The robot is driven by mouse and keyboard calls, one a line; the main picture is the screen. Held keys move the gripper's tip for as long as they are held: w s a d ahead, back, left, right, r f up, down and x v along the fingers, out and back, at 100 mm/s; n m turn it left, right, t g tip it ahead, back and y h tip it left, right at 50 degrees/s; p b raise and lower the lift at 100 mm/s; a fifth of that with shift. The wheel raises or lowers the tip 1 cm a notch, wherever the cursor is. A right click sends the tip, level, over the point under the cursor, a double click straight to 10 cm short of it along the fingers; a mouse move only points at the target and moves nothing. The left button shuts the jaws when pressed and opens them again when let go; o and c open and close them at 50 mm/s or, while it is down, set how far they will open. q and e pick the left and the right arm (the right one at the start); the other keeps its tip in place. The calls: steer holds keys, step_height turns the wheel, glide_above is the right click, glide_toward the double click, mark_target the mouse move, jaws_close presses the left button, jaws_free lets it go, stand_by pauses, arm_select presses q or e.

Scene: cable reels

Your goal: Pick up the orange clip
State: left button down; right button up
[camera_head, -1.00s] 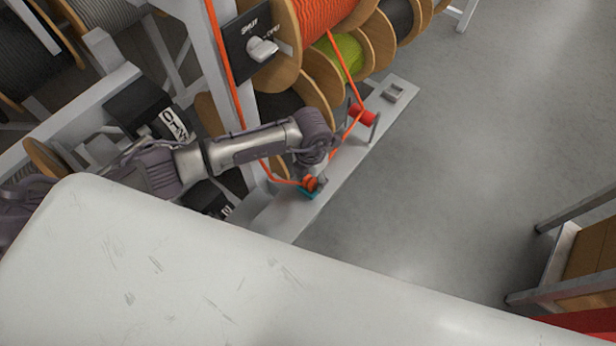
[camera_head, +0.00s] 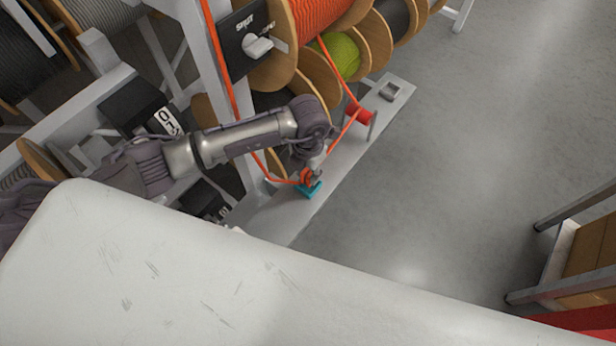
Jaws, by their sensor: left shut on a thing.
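A small orange clip (camera_head: 305,175) is at the tip of my left gripper (camera_head: 309,179), just above a small teal block (camera_head: 308,189) on the grey ledge (camera_head: 340,165). My left arm comes in from the left, and its gripper points down and is shut on the clip. The fingers are small and partly hidden by the wrist. An orange cable (camera_head: 231,90) runs down the post to the clip and up again past a red roller (camera_head: 358,113). I cannot tell whether the clip touches the teal block. My right gripper is not in view.
A rack of reels stands behind, with an orange reel (camera_head: 322,18) and a yellow-green reel (camera_head: 346,52). A black switch panel (camera_head: 247,38) is on the post. My white body fills the lower left.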

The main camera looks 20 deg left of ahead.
arm_select(q)
steer(key=w+d+r+b, duration=0.4)
steer(key=d+r, duration=0.4)
steer(key=d, duration=0.2)
steer(key=shift+w+d+b, duration=0.4)
steer(key=shift+b, duration=0.1)
steer(key=shift+r, duration=0.15)
step_height(320, 180, up, 5)
steer(key=p, duration=0.2)
steer(key=shift+p, duration=0.4)
